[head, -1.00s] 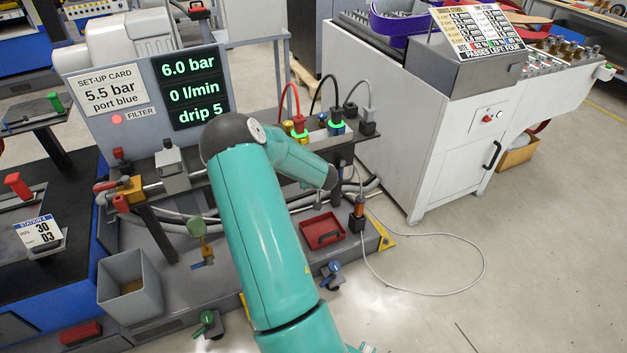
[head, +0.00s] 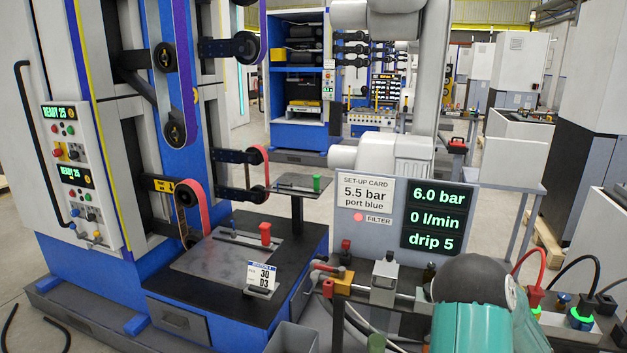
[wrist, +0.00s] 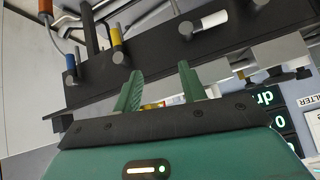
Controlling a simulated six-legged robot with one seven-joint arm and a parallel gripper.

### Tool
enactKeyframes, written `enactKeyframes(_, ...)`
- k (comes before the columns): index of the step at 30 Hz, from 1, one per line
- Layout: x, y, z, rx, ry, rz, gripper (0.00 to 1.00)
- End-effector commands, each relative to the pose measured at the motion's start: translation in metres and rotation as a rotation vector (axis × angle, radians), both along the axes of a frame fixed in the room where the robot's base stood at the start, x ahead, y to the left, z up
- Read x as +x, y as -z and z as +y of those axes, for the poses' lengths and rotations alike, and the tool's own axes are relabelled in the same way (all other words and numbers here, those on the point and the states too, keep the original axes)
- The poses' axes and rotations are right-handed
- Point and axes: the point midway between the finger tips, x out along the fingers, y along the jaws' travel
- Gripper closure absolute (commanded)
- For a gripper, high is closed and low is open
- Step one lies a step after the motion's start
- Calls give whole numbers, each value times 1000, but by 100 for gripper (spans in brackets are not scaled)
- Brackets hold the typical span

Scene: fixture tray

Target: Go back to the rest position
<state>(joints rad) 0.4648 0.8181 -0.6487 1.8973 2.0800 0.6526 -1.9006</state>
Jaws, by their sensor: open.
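My gripper (wrist: 160,88) shows in the wrist view with its two green fingers spread apart and nothing between them. It is below a dark bar (wrist: 170,55) that carries yellow, blue and white fittings; I cannot tell the gap between them. In the head view my teal arm stands at the bottom right, in front of the test bench, and hides part of it. The gripper itself is out of sight there.
The bench's display panel (head: 437,219) reads 6.0 bar, 0 l/min, drip 5. A set-up card (head: 364,193) says 5.5 bar, port blue. Red and black hoses (head: 530,262) rise at right. A black-topped station (head: 240,250) and blue machine (head: 90,275) stand at left.

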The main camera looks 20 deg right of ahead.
Motion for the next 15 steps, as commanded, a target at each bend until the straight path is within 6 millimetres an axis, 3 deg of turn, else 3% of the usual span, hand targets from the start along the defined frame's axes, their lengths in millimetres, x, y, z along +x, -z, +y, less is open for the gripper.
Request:
enactKeyframes(1,20,-20,25,39,-41,-35,59)
enactKeyframes(6,65,-75,113,188,-179,-105,59)
enactKeyframes(10,83,-117,184,290,-291,-122,59)
enactKeyframes(15,85,-167,276,391,-440,-99,59)
